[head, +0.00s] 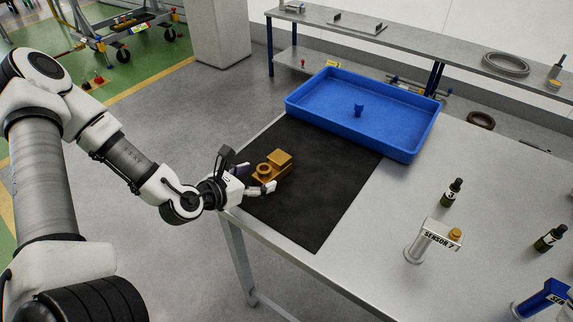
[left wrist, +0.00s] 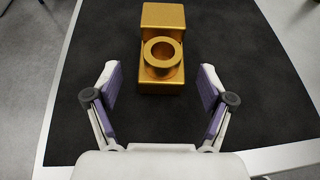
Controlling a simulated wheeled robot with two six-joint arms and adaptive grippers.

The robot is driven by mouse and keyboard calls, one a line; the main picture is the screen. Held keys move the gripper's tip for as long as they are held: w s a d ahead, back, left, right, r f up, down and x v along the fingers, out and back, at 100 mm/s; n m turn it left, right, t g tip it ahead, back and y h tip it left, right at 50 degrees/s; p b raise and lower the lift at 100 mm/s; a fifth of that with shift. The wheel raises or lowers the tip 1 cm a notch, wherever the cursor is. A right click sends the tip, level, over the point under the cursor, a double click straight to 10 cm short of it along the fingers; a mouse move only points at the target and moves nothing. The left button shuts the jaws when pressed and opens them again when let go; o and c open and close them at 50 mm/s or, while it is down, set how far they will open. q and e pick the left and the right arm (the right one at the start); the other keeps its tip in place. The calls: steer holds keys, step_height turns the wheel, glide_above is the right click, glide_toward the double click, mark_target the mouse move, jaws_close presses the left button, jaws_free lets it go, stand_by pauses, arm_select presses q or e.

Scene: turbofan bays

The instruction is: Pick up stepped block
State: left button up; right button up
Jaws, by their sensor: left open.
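The stepped block (head: 281,160) is gold, with a raised block at one end and a round ring on its lower step. It lies on the black mat (head: 318,206) near the table's left edge. In the left wrist view the block (left wrist: 163,24) lies just ahead of my left gripper, centred between its fingers. My left gripper (head: 256,173) is open and empty, close beside the block; its spread fingers also show in the left wrist view (left wrist: 160,87). My right gripper is not in view.
Dark bottles (head: 452,192) and a "SENSOR 7" stand (head: 425,241) are on the table at right. A grey bench (head: 440,58) is behind. The front of the mat is clear.

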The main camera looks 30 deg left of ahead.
mark_target(273, 168)
arm_select(q)
steer(key=shift+b, duration=0.5)
steer(key=x, duration=0.3)
steer(key=b+x, duration=0.1)
steer(key=x, duration=0.1)
steer(key=shift+w+d+r, duration=0.15)
steer(key=shift+w, duration=0.15)
steer(key=shift+w+d, duration=0.1)
steer(key=shift+w, duration=0.2)
steer(key=shift+c, duration=1)
jaws_close()
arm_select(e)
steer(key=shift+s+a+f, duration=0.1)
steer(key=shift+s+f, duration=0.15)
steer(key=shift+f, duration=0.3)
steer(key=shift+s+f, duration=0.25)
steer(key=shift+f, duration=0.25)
